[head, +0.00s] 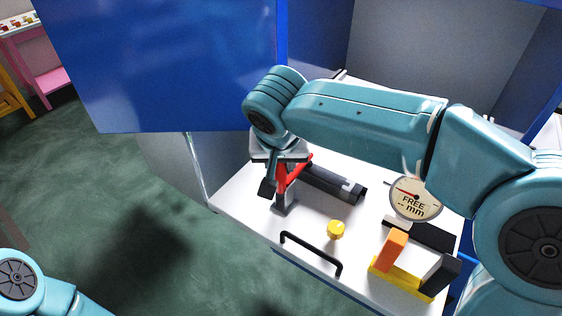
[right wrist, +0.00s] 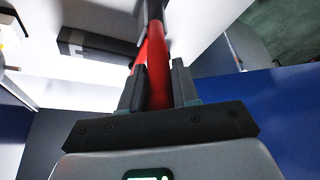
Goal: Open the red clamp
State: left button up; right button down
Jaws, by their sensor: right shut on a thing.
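The red clamp (head: 283,180) stands near the left edge of the white work surface, its red lever rising from a dark base. My right gripper (head: 272,176) reaches down to it from above. In the right wrist view, the two dark fingers of my right gripper (right wrist: 158,80) are shut on the lever of the red clamp (right wrist: 154,50), with one finger on each side. My gripper hides part of the clamp in the head view. Only a link of my left arm shows at the lower left; its gripper is out of view.
A dark bar (head: 335,183) lies right of the clamp. A yellow knob (head: 336,230), a black handle (head: 312,255), a round dial (head: 416,198) and an orange block (head: 389,250) are on the surface. A blue panel (head: 170,60) hangs at the upper left.

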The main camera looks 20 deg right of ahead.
jog(key=s+a+f+n+t+h+b, duration=0.1)
jog(key=t+h+b, duration=0.5)
jog(key=b, duration=1.2)
jog(key=shift+s+a+f+h, duration=0.3)
jog(key=shift+s+a+f, duration=0.25)
jog(key=shift+s+a, duration=0.95)
jog(key=shift+w+a, duration=0.3)
jog(key=shift+w, duration=0.05)
